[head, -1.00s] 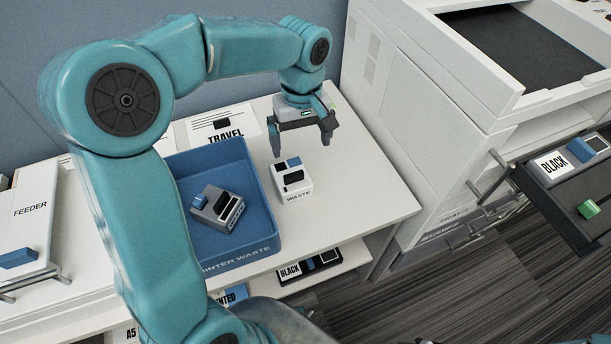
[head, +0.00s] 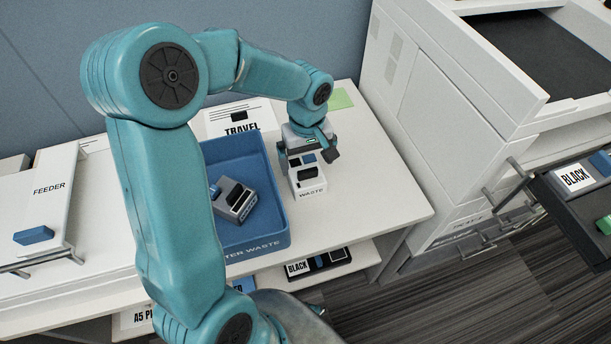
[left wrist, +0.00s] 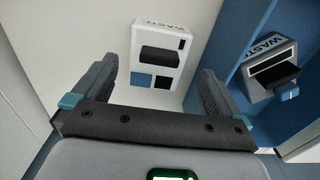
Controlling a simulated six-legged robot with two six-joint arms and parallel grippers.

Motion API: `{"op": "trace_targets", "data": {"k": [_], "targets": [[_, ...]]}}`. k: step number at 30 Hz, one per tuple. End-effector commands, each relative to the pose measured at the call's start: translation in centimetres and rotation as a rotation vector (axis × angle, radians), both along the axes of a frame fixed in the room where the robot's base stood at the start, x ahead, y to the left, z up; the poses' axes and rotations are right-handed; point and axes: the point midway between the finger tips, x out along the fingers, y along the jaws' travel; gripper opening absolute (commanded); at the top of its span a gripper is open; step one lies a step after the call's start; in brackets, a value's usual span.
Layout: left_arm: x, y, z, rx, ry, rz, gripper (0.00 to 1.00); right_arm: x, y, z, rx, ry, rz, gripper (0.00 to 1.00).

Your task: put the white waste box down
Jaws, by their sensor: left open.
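The white waste box (head: 311,183) stands upright on the white table, just right of the blue bin. It has a dark slot, a blue patch and the word WASTE. My left gripper (head: 309,157) is open at its back side, pointing down. In the left wrist view the white waste box (left wrist: 158,52) shows between and beyond the two spread fingers of my left gripper (left wrist: 158,75). Neither finger visibly presses on it. In the head view the gripper hides part of the box's back. My right gripper is not in view.
The blue bin (head: 270,240) holds a grey waste box (head: 234,201). A TRAVEL card (head: 238,122) lies behind it, and a green patch (head: 341,98) is at the table's back. A large white machine (head: 440,120) stands right. The table right of the white box is clear.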

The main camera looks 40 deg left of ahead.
Motion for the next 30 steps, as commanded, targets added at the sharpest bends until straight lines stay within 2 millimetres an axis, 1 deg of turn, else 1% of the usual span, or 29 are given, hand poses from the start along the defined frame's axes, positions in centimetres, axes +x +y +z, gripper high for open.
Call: {"op": "trace_targets", "data": {"k": [6, 9, 12, 17, 18, 20, 21, 22, 23, 24, 30], "targets": [[0.1, 0.0, -3.4, -0.001, 0.006, -0.002, 1.00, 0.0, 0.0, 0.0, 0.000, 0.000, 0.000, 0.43], [0.2, 0.0, -4.6, -0.001, 0.004, -0.001, 1.00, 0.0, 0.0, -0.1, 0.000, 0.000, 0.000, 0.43], [0.2, 0.0, -5.1, -0.001, 0.003, -0.001, 1.00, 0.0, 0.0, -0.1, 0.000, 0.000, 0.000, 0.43], [0.2, 0.0, -5.0, 0.000, 0.001, -0.001, 1.00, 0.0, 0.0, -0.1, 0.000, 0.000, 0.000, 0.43], [0.2, 0.0, -5.0, 0.000, 0.001, -0.001, 0.97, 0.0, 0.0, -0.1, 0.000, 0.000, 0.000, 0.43], [0.2, 0.0, -5.0, 0.000, 0.001, -0.001, 0.77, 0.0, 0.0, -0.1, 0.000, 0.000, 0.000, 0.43], [0.2, 0.0, -5.0, 0.000, 0.001, -0.001, 0.64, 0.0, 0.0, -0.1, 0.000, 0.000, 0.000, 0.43], [0.2, 0.0, -5.0, 0.000, 0.001, -0.001, 0.55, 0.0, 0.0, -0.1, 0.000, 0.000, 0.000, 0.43], [0.2, 0.0, -5.0, 0.000, 0.001, -0.001, 0.55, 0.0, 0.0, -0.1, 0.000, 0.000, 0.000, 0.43], [0.2, 0.0, -5.0, 0.000, 0.001, -0.001, 0.50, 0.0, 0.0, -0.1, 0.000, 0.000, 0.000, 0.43], [0.2, 0.0, -4.9, 0.000, 0.001, -0.001, 0.50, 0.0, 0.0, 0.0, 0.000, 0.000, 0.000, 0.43]]}}
